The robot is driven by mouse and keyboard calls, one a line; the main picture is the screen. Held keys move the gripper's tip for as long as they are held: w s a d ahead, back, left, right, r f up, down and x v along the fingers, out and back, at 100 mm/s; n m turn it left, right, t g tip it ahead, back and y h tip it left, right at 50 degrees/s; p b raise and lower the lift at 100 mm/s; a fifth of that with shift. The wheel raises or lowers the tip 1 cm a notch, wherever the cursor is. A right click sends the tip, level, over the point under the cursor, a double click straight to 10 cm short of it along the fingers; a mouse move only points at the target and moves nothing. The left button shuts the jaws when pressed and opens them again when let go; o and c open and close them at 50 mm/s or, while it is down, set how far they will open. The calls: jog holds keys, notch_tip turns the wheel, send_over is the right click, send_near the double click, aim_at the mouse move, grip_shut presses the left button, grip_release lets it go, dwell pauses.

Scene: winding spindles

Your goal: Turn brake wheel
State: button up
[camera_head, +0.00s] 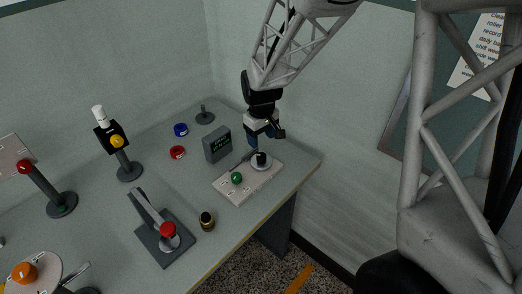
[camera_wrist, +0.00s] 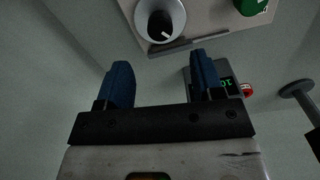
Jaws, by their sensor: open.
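A round pale disc with a black knob, which looks like the brake wheel (camera_head: 266,166), sits on a whitish panel (camera_head: 238,195) near the table's right side. In the wrist view the wheel (camera_wrist: 177,12) is at the top, with a white mark on its black knob. My gripper (camera_head: 265,138) is over the table's right side, close to the wheel. Its two blue fingers (camera_wrist: 162,75) are apart with nothing between them. In the wrist view the wheel lies beyond the fingertips, not between them. A green knob (camera_head: 236,178) sits on the same panel, and also shows in the wrist view (camera_wrist: 250,6).
A grey display box (camera_head: 217,146) with green characters stands left of the gripper. A lever unit with a red knob (camera_head: 168,230) and a small dark cylinder (camera_head: 207,221) stand nearer the front edge.

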aim_at(261, 155)
dwell(0.3)
jog(key=shift+f, duration=3.9)
jog(key=c, duration=0.9)
